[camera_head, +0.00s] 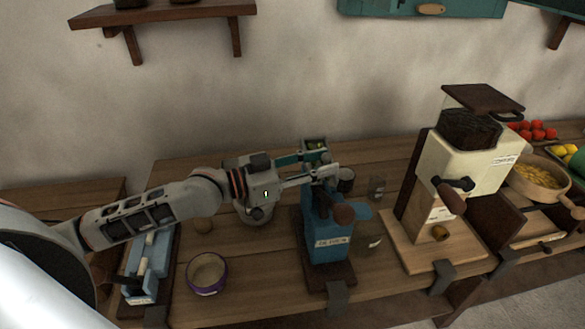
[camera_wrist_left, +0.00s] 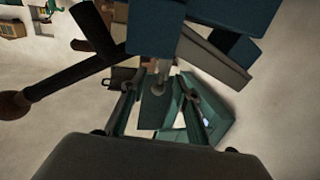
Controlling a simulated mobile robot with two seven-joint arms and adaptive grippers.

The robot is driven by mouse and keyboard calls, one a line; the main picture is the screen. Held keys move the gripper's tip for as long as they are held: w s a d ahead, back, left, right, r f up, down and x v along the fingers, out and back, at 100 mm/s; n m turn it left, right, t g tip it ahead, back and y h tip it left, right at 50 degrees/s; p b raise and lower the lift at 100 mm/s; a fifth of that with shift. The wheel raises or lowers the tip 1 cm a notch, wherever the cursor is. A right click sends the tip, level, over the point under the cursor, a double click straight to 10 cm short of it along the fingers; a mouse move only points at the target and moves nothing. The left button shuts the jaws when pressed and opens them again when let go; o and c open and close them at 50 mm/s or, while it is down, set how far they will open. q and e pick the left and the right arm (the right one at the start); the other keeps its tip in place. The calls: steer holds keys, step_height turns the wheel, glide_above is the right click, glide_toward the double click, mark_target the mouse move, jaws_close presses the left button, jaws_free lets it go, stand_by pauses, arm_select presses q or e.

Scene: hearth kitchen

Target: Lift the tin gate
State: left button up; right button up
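A blue device (camera_head: 330,240) with a white label and a brown-knobbed handle (camera_head: 344,214) stands on a dark base on the bench. A teal box-like part (camera_head: 314,144) shows behind its top. I cannot tell for sure which part is the tin gate. My left gripper (camera_head: 328,166) is at the top of the device, its fingers apart. In the left wrist view, a dark teal plate (camera_wrist_left: 156,112) lies between the fingers, and a teal box (camera_wrist_left: 208,126) is beside the right finger. I see no clear grip on the plate. My right gripper is out of view.
A cream grinder (camera_head: 468,160) on a wooden stand is to the right of the blue device. A purple-rimmed bowl (camera_head: 207,290) and a blue-and-white device (camera_head: 146,262) are on the left. A dark shelf (camera_head: 165,12) hangs on the wall above.

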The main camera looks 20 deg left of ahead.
arm_select(q)
steer(key=v, duration=1)
steer(key=shift+s+a, duration=0.15)
steer(key=shift+s, duration=0.1)
